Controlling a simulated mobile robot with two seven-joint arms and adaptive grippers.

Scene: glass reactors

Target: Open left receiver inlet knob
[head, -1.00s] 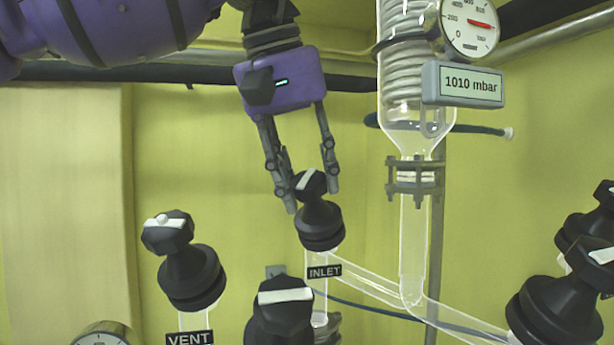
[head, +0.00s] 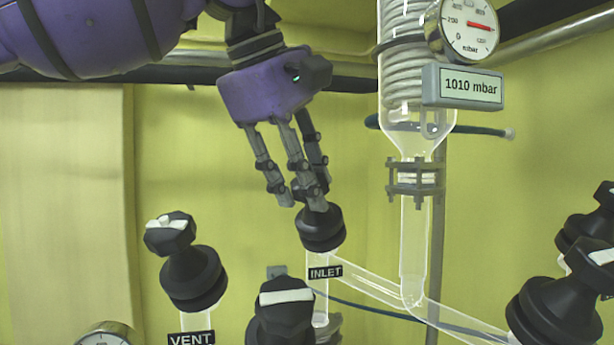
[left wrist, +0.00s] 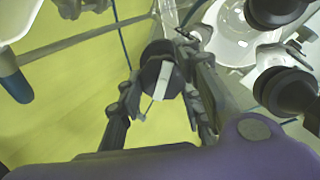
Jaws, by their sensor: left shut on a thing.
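The inlet knob (head: 320,228) is black and sits on a glass tube above the INLET label (head: 325,272) in the head view. My left gripper (head: 300,195) reaches down from above with its fingers around the knob's top, which they partly hide. In the left wrist view the knob (left wrist: 160,75) shows its white marker bar between the two fingers of the gripper (left wrist: 163,95). The gripper is shut on the knob. My right gripper is not in view.
The vent knob (head: 190,265) stands to the left, and another black knob (head: 283,310) stands in front. Glass piping (head: 413,250) with a clamp and a 1010 mbar display (head: 462,86) is on the right. More black knobs (head: 560,300) are at the right edge.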

